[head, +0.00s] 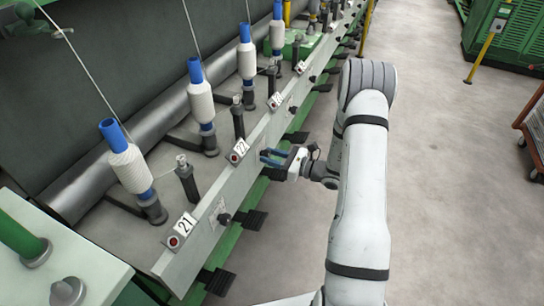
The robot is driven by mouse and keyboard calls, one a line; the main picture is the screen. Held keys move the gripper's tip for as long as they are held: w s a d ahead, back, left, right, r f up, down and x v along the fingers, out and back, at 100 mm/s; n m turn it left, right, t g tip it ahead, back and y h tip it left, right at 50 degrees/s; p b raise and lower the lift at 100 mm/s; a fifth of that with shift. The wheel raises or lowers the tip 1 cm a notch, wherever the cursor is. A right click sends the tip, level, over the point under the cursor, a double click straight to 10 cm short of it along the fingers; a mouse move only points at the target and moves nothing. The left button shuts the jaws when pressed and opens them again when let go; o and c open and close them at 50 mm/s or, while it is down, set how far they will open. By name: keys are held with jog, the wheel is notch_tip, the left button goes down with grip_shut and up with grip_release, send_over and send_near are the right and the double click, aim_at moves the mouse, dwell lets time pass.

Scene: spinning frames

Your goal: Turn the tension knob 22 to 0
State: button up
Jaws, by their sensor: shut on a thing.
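The white label plate 22 (242,148) with a red button is on the pale rail of the spinning frame, in the head view. My gripper (266,156) has blue fingers and reaches the rail's front face just right of this plate. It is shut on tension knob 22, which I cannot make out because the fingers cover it. The knob's setting and its scale cannot be read from here.
Label plate 21 (183,225) and its dark knob (224,219) are nearer. Blue-tipped bobbins (129,168) stand behind the rail. Dark pedals (220,281) stick out below it. The grey floor (440,190) on the right is clear up to a cart (533,135).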

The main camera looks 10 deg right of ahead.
jog(key=shift+a+f+n+b, duration=0.1)
jog(key=shift+n+b, duration=0.2)
jog(key=n+b, duration=0.8)
jog(key=n, duration=0.1)
jog(key=shift+a, duration=0.1)
jog(key=shift+n, duration=0.3)
dwell(0.3)
jog(key=o, duration=1)
jog(key=shift+c, duration=0.2)
jog(key=shift+d, duration=0.2)
